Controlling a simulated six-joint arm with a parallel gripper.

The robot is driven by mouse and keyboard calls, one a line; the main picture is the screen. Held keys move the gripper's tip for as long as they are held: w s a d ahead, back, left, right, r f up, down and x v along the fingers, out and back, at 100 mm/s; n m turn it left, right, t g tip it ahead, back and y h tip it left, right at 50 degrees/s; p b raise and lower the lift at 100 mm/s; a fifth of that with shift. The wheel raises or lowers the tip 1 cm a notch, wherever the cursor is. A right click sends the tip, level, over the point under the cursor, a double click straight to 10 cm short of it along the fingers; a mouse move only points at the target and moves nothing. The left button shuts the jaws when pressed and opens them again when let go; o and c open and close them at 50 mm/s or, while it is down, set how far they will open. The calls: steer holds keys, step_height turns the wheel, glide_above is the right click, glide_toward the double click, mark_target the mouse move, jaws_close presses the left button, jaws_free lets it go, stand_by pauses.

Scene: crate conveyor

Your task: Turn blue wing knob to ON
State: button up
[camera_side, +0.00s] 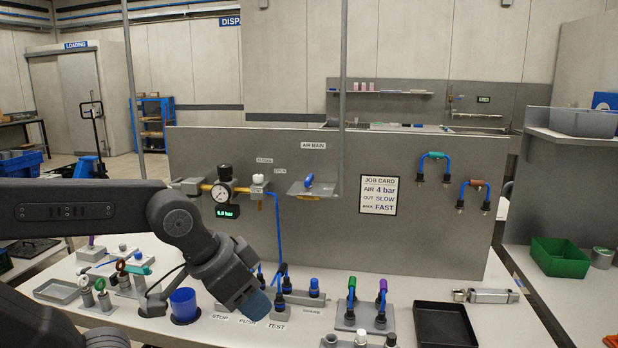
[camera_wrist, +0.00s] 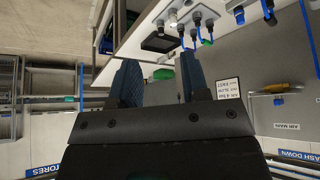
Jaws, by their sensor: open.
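The blue wing knob (camera_side: 308,181) sits on a small grey bracket (camera_side: 312,189) on the upright grey panel, under the AIR MAIN label (camera_side: 313,146). The knob stands slanted; no ON mark can be read. It also shows in the wrist view (camera_wrist: 275,88), near the right edge, beside the upside-down AIR MAIN label. My gripper (camera_side: 258,302) is low over the bench, left of and well below the knob, not touching it. In the wrist view my gripper (camera_wrist: 158,75) is open, its two dark blue fingers apart with nothing held between them.
A gauge (camera_side: 224,190) with yellow pipe is on the panel left of the knob. A thin grey post (camera_side: 342,100) rises just right of the knob. Hoses and fittings stand below on the bench, with a blue cup (camera_side: 184,304) and black tray (camera_side: 445,325). A job card (camera_side: 379,195) hangs to the right.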

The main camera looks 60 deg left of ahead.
mark_target(309, 177)
steer(key=w+a+r+n+t, duration=0.1)
steer(key=w+r+t, duration=0.2)
steer(key=w+r, duration=0.35)
steer(key=w+a+r+t, duration=0.1)
steer(key=w+r+t, duration=0.25)
steer(key=w, duration=0.55)
steer(key=w+a+r+n+t+y, duration=0.2)
steer(key=w+a+r+n+y, duration=0.15)
steer(key=w+a, duration=0.35)
steer(key=a+f+n+g+y, duration=0.3)
steer(key=a+n+g+y, duration=0.25)
steer(key=a, duration=0.85)
steer(key=shift+m+t+y, duration=0.3)
steer(key=shift+m+y, duration=0.1)
steer(key=shift+y, duration=0.1)
steer(key=x, duration=1.3)
steer(key=shift+w+d+f, duration=0.25)
steer(key=shift+d, duration=0.05)
jaws_close()
